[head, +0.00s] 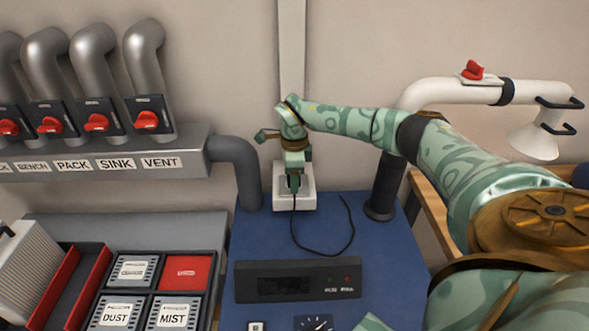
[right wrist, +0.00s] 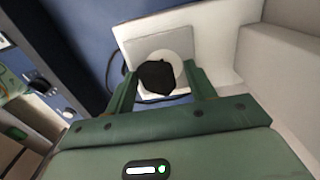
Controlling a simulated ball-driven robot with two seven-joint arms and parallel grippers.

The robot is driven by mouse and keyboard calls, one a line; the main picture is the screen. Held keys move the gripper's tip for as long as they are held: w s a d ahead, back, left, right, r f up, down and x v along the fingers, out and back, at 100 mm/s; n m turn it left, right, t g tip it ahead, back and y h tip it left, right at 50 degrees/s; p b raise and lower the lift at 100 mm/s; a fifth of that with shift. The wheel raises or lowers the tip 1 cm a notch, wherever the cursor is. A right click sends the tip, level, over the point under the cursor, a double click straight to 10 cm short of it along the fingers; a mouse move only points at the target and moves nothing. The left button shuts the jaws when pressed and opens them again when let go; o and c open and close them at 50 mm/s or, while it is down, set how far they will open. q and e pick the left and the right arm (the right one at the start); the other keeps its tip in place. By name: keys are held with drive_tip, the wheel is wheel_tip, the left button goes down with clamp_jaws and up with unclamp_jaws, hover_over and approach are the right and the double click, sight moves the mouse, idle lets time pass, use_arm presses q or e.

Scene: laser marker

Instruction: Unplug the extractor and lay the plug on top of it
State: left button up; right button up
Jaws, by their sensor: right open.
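The extractor appears to be the blue cabinet (head: 388,265), with a dark display panel (head: 297,279) on its front. A white wall socket (head: 307,202) stands at its back edge, below a pale vertical conduit. The black plug (right wrist: 156,78) sits in the round recess of the white socket plate (right wrist: 132,36) in the right wrist view. A thin black cable (head: 352,236) loops from the socket area over the blue top. My right gripper (head: 294,187) is open at the socket. In the right wrist view its fingers (right wrist: 160,76) stand either side of the plug, with gaps. My left gripper is not in view.
A grey pipe (head: 242,168) and a dark post (head: 384,185) flank the socket. A white extraction arm (head: 450,92) with a red handle is at right. Red valve levers and labelled buttons (head: 118,312) lie left. The blue top beside the cable is clear.

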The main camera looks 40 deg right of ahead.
drive_tip(key=shift+s+a+f, duration=0.15)
drive_tip(key=shift+s, duration=0.05)
idle(0.5)
drive_tip(key=shift+s+a+p, duration=0.1)
drive_tip(key=shift+s+p, duration=0.05)
drive_tip(key=shift+p, duration=0.25)
drive_tip(key=c, duration=1.2)
drive_tip(key=shift+w+d+r+p, duration=0.1)
drive_tip(key=shift+w+r+p, duration=0.05)
drive_tip(key=shift+r+p, duration=0.2)
drive_tip(key=shift+w+d+r+p, duration=0.1)
drive_tip(key=shift+r+p, duration=0.15)
drive_tip(key=shift+r, duration=0.15)
drive_tip(key=shift+a+r+p, duration=0.1)
drive_tip(key=shift+r+p, duration=1.85)
drive_tip(key=shift+r, duration=0.45)
